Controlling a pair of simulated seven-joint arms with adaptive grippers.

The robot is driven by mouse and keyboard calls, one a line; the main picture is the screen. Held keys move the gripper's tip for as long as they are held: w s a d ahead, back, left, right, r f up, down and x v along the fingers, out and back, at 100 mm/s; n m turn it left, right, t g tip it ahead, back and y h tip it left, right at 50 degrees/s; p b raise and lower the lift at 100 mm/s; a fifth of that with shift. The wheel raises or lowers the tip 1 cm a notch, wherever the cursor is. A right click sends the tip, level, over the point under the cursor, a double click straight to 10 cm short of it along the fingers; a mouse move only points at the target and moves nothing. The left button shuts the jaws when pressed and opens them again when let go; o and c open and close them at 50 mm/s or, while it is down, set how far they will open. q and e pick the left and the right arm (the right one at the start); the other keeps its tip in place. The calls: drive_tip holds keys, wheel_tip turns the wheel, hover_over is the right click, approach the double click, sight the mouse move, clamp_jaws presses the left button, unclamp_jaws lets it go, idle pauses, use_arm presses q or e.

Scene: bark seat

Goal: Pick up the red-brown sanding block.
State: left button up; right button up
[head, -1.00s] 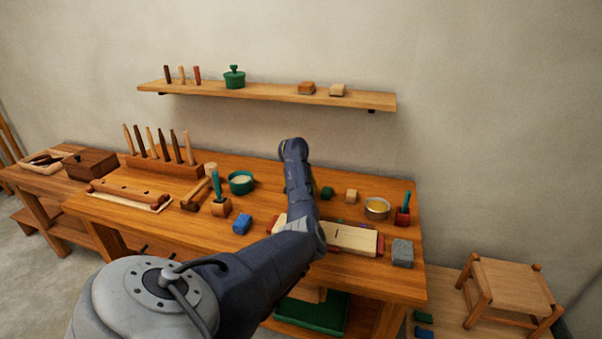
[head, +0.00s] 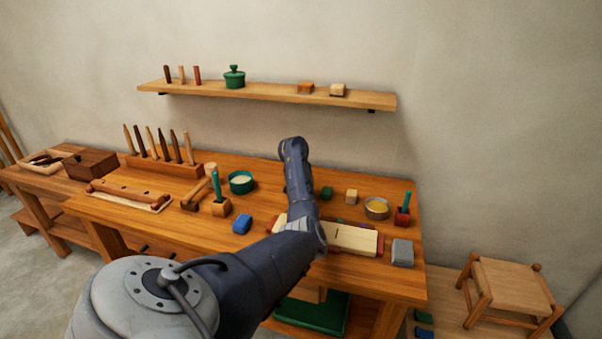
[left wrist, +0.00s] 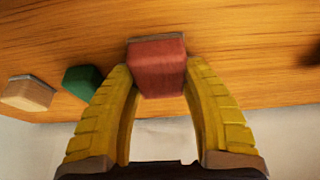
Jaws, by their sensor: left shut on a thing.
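The red-brown sanding block (left wrist: 158,75) shows in the left wrist view, between the two yellow fingers of my left gripper (left wrist: 160,80). The fingers are shut on its sides. A thin grey layer shows along its edge on the table side. I cannot tell whether it touches the wooden tabletop or is just above it. In the head view my left arm hides the block and the gripper fingers. My right gripper is in neither view.
In the left wrist view a green block (left wrist: 82,80) and a pale wood block (left wrist: 28,93) lie beside the held block.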

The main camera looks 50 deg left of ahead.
use_arm(q)
wheel_tip(320, 180, up, 10)
drive_tip(key=shift+f, duration=0.1)
idle(0.4)
